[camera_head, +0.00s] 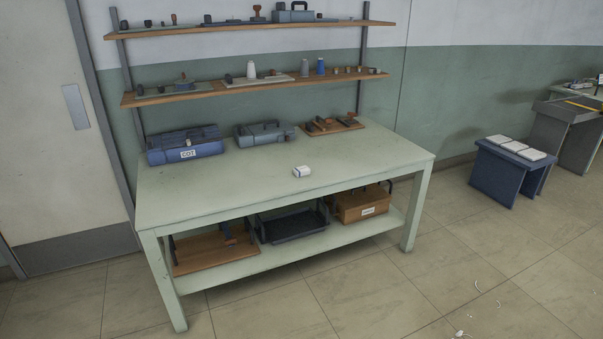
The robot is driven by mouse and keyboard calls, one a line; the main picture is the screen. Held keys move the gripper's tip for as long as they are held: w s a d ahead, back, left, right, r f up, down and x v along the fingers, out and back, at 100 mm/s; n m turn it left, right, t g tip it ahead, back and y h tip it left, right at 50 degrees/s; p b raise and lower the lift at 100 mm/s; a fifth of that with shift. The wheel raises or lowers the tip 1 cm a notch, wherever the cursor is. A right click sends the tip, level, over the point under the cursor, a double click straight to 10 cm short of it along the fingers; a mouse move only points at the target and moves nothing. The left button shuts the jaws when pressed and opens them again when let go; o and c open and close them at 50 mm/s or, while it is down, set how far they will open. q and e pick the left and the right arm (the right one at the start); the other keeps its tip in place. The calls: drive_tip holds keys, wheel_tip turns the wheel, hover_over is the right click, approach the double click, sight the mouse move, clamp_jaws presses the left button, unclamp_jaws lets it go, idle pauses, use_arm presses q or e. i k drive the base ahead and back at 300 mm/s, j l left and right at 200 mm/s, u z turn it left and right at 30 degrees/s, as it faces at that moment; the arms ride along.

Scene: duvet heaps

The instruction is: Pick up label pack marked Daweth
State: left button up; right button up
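A small white pack (302,171) lies on the pale green workbench (220,195), near the middle of its front part. Any marking on it is too small to read. Several white flat packs (516,149) lie on a low blue stand (499,176) at the right; no lettering on them is legible. I cannot tell which of these, if any, is marked Daweth. Neither of my grippers is in view.
A blue toolbox (185,146), a grey-blue case (265,134) and a wooden tool tray (332,126) stand along the bench's back. Two wall shelves (250,29) hang above. Open tiled floor (400,290) lies in front, with small white scraps.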

sight(300, 171)
drive_tip(key=i+l, duration=0.2)
drive_tip(key=i, duration=0.3)
drive_tip(key=i+l+u, duration=0.1)
drive_tip(key=i, duration=0.45)
drive_tip(key=i+l, duration=0.3)
drive_tip(key=i, duration=0.2)
drive_tip(key=i+l+u, duration=0.1)
drive_tip(key=i, duration=0.45)
drive_tip(key=i+l, duration=0.65)
drive_tip(key=i, duration=0.35)
drive_tip(key=j+u, duration=0.05)
